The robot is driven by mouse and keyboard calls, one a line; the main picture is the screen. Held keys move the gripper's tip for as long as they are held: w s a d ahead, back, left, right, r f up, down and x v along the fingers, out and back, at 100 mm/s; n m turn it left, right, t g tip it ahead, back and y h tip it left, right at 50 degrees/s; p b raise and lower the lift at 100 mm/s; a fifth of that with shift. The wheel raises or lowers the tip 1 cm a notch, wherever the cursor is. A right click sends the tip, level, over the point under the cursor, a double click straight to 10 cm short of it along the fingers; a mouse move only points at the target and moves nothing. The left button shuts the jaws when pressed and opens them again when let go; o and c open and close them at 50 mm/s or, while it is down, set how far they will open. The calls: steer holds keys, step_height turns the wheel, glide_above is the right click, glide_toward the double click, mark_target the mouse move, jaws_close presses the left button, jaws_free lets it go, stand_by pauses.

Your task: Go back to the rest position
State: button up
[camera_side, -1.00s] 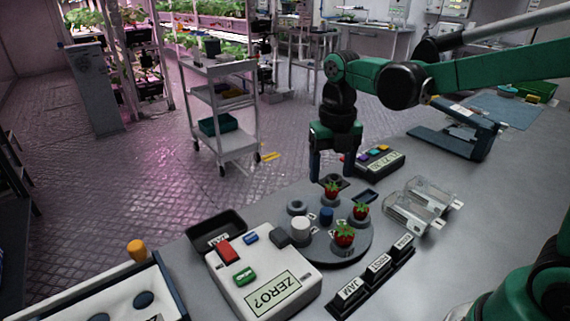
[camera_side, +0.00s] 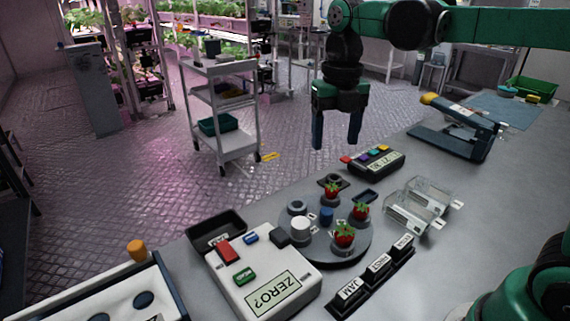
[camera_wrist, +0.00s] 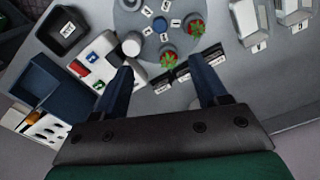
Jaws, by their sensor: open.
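My gripper (camera_side: 336,143) is open and empty, with its fingers pointing down. In the side view it hangs in the air above the far edge of the table, clear of everything below. A round grey turntable (camera_side: 345,252) stands on the table with several strawberries on it, among them a front strawberry (camera_side: 344,236), a right strawberry (camera_side: 361,211) and a back strawberry (camera_side: 332,190). In the wrist view the two fingers (camera_wrist: 165,88) are spread wide with nothing between them but the distant table.
A white scale box (camera_side: 222,280) reading "ZERO?" and a black tray (camera_side: 216,228) stand left of the turntable. Labelled black blocks (camera_side: 378,268) stand in front. Clear boxes (camera_side: 408,212), a button panel (camera_side: 376,163) and a dark blue device (camera_side: 455,140) are to the right.

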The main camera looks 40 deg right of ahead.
steer(key=s+f+m+t, duration=0.1)
steer(key=s+m+t, duration=0.1)
steer(key=m, duration=0.8)
steer(key=s+f+m+t, duration=0.2)
steer(key=m, duration=0.9)
steer(key=s+a+f+m+t, duration=0.1)
steer(key=s+f+m+t, duration=0.1)
steer(key=m, duration=0.8)
steer(key=shift+s+f+t, duration=0.15)
steer(key=shift+f+t, duration=0.05)
steer(key=shift+t, duration=0.4)
